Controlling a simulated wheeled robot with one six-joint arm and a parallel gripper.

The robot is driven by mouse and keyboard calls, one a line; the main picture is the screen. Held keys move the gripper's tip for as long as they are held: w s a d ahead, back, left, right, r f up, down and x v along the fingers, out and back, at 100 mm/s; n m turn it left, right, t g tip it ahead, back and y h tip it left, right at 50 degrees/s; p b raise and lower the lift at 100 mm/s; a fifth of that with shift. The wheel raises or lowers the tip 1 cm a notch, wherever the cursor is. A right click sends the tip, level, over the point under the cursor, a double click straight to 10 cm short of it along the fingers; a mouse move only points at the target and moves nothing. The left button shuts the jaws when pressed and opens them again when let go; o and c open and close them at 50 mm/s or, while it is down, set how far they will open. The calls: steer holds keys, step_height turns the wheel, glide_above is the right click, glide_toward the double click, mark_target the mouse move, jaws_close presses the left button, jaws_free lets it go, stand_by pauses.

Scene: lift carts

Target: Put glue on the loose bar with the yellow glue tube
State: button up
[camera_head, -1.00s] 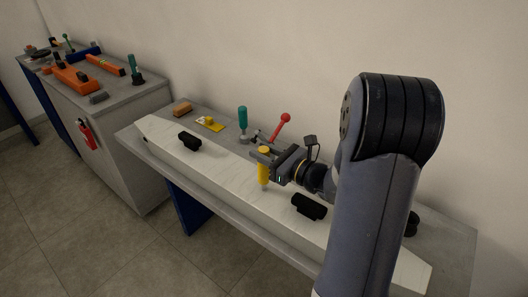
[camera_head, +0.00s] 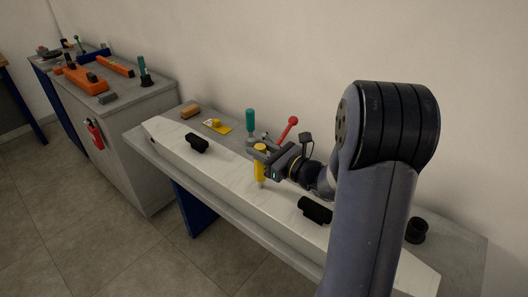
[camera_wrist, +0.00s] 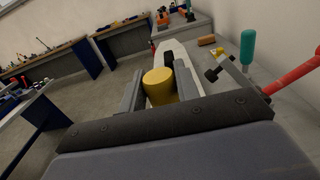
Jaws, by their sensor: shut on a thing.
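The yellow glue tube (camera_head: 260,172) is upright in my gripper (camera_head: 271,169), which is shut on it. Its tip points down over the long white bar (camera_head: 233,180), between two black grips on the bar. I cannot tell whether the tip touches the bar. In the wrist view the tube's round yellow top (camera_wrist: 159,86) sits between the fingers, and the far end of the bar (camera_wrist: 172,50) shows behind it. No glue is visible on the bar.
Behind the bar on the bench are a red-handled clamp (camera_head: 288,128), a teal-handled tool (camera_head: 250,119), a yellow item (camera_head: 216,126) and an orange-brown block (camera_head: 190,111). A black cup-like piece (camera_head: 416,230) stands at the right. A grey cabinet (camera_head: 142,150) carrying tools stands at the left.

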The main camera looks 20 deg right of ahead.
steer(key=b+x, duration=0.4)
steer(key=x, duration=1)
stand_by(2.0)
stand_by(0.4)
